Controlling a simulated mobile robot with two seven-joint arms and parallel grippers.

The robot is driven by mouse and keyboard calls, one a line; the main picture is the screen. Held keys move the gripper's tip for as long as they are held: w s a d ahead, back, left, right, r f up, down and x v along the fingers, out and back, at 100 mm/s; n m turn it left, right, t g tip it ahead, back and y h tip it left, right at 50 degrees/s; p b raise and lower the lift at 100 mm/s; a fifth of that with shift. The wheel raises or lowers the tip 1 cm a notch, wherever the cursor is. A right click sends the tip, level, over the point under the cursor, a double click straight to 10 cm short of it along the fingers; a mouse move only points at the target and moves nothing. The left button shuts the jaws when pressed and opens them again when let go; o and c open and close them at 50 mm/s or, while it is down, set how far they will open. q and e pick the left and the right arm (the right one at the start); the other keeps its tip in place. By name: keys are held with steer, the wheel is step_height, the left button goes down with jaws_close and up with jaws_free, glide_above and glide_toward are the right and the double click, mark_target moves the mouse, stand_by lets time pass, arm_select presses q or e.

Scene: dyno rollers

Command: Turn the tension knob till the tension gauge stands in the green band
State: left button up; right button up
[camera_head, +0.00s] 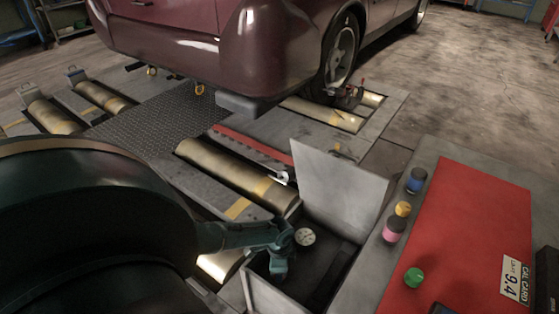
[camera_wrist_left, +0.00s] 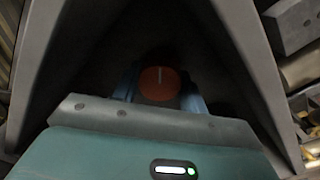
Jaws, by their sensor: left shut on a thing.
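My left gripper (camera_head: 279,262) reaches down into an open grey box (camera_head: 262,293) beside the rollers in the head view. In the left wrist view the left gripper (camera_wrist_left: 160,92) has its fingers on both sides of an orange-red round knob (camera_wrist_left: 160,85) and is shut on it. A pale line on the knob points up in that view. The knob is hidden in the head view. The tension gauge (camera_head: 305,237) is a small round white dial inside the box, just right of the gripper. Its needle and green band are too small to read. My right gripper is not in view.
The box's raised lid (camera_head: 338,188) stands behind the gripper. A bench with a red mat (camera_head: 466,240) is at right, with a blue can (camera_head: 416,180), pink can (camera_head: 394,230), yellow item (camera_head: 403,209), green item (camera_head: 414,277) and card (camera_head: 515,279). A maroon car (camera_head: 215,45) stands behind.

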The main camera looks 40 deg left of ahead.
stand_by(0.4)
arm_select(q)
steer(key=o, duration=1)
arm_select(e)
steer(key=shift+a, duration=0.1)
arm_select(q)
step_height(320, 180, up, 5)
steer(key=p, duration=0.3)
steer(key=shift+a, duration=0.1)
step_height(320, 180, up, 8)
steer(key=p, duration=0.4)
steer(key=shift+w+r, duration=0.1)
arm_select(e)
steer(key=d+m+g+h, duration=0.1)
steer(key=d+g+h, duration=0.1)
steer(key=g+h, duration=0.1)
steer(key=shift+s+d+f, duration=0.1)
